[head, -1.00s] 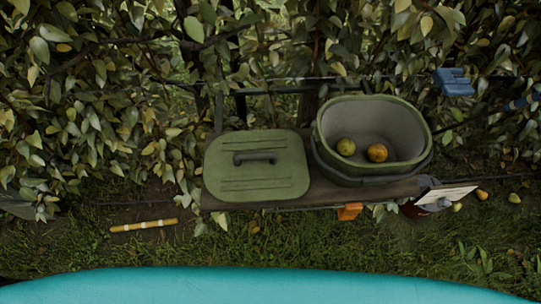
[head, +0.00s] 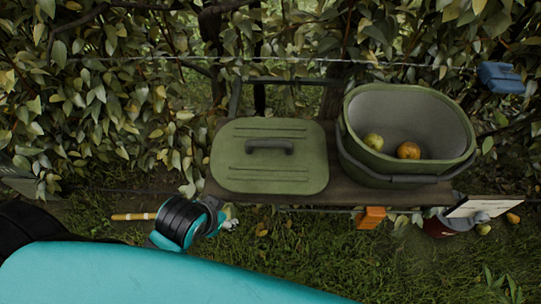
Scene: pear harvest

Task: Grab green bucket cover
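The green bucket cover (head: 270,178) lies flat on a dark wooden bench, left of the bucket. It has rounded corners, raised ribs and a dark grey handle (head: 269,146) standing up in its middle. The green bucket (head: 362,158) stands open on the right part of the bench. Inside it are a green-yellow pear (head: 374,141) and an orange-brown one (head: 408,150). A black and teal part of my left arm shows at lower left, in front of the bench and apart from the cover.
The wooden bench (head: 346,192) has little bare room around the cover and bucket. A white board (head: 483,206) and fallen fruit lie at right. A yellow stick (head: 133,216) lies on the grass. Leafy branches and a wire run behind.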

